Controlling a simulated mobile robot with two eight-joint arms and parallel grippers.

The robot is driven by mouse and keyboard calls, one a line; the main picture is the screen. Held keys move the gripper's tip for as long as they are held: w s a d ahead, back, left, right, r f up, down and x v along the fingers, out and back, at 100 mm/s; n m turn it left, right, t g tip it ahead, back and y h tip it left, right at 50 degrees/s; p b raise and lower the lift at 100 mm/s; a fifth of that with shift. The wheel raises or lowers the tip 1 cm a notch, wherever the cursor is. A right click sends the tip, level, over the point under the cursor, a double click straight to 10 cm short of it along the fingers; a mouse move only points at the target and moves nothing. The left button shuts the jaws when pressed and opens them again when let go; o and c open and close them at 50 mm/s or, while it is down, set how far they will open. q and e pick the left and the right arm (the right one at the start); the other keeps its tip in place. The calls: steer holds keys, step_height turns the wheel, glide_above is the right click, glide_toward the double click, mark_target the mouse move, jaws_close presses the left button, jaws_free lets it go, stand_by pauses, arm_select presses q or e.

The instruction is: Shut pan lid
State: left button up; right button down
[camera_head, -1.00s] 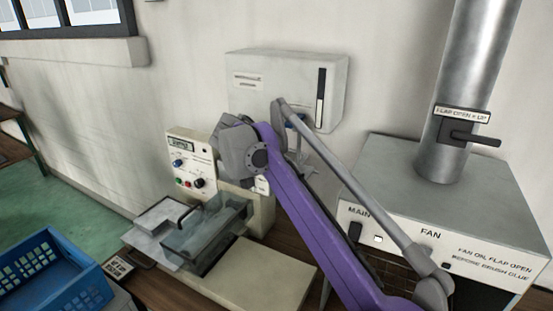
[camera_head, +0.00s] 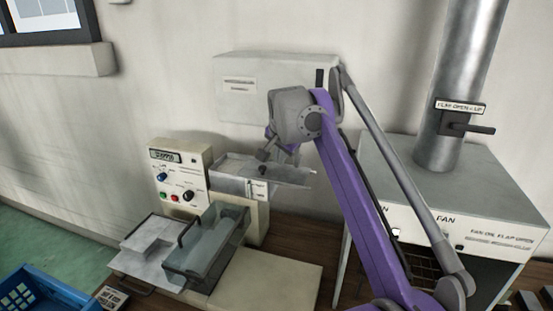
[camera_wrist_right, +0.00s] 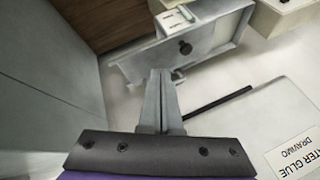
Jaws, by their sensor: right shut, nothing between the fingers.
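The pan lid looks to be a thin grey panel (camera_head: 288,177) beside the cream post of the machine, below the wall box. In the right wrist view a grey panel (camera_wrist_right: 145,67) with a small dark knob shows just beyond the fingertips. I cannot tell how far the lid stands open, and the pan under it is not clear. My right gripper (camera_head: 264,156) is over the lid in the head view. In the right wrist view its fingers (camera_wrist_right: 160,72) are together and empty, close to the panel; contact is not clear. My left gripper is not in view.
The machine's control panel (camera_head: 180,178) stands left of the lid. A clear cover with dark handles (camera_head: 207,250) and a white plate (camera_head: 135,262) are in front. The wall box (camera_head: 270,70) is behind. The fan cabinet (camera_head: 510,200) is at right. A blue crate (camera_head: 40,292) is lower left.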

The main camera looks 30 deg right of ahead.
glide_toward(268, 174)
step_height(268, 174, down, 3)
steer(key=s+d, duration=0.2)
steer(key=shift+w+a+f, duration=0.1)
steer(key=shift+w+a, duration=0.1)
steer(key=shift+w, duration=0.5)
steer(key=shift+w+a+f, duration=0.1)
steer(key=shift+w+a, duration=0.1)
steer(key=shift+w, duration=0.5)
steer(key=shift+w+a, duration=0.2)
steer(key=shift+w, duration=0.5)
